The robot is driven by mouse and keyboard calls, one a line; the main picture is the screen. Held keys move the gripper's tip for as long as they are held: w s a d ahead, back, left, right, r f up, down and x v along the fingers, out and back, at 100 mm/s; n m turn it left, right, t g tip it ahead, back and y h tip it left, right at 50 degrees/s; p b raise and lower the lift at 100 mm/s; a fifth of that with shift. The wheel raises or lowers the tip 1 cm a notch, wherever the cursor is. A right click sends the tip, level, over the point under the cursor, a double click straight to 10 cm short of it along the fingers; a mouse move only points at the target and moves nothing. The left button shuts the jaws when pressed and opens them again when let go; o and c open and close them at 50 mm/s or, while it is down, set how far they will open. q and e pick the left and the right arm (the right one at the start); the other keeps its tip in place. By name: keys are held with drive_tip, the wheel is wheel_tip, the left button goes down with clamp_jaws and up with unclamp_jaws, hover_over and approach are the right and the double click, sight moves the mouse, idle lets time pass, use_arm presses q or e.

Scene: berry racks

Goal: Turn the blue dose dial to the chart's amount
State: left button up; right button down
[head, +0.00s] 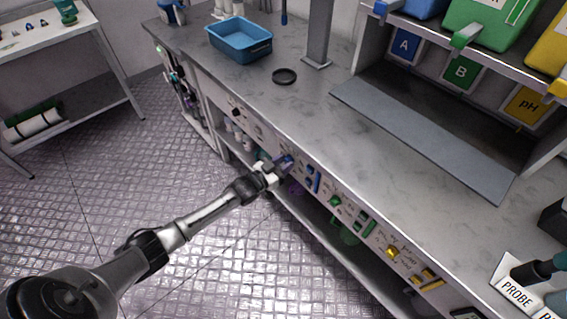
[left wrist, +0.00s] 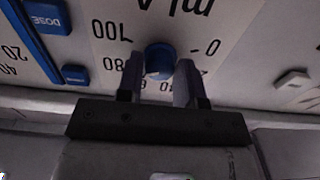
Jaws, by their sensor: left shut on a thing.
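The blue dose dial (left wrist: 159,60) sits on the white front panel in the left wrist view. Its scale reads upside down, with 100, 80, 60 and 0 legible; other marks are partly covered. My left gripper (left wrist: 159,78) has one finger on each side of the dial and is shut on it. In the head view my left gripper (head: 277,168) reaches the bench's front panel from the left and largely hides the dial. The dial's pointer cannot be made out. I cannot make out a dose chart. My right gripper is not in view.
A blue DOSE control (left wrist: 42,14) is beside the dial in the left wrist view. Green and yellow controls (head: 392,252) continue along the panel. A blue tub (head: 240,47) and a dark ring (head: 284,76) are on the bench. The floor (head: 130,190) in front is clear.

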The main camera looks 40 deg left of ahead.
use_arm(q)
drive_tip(key=o, duration=0.9)
drive_tip(key=shift+s, duration=0.35)
drive_tip(key=s+p, duration=0.1)
drive_tip(key=s, duration=0.3)
drive_tip(key=s+a+p, duration=0.1)
drive_tip(key=s, duration=0.3)
drive_tip(key=s+a+p, duration=0.1)
drive_tip(key=s+p, duration=0.1)
drive_tip(key=s, duration=0.3)
drive_tip(key=shift+a, duration=0.1)
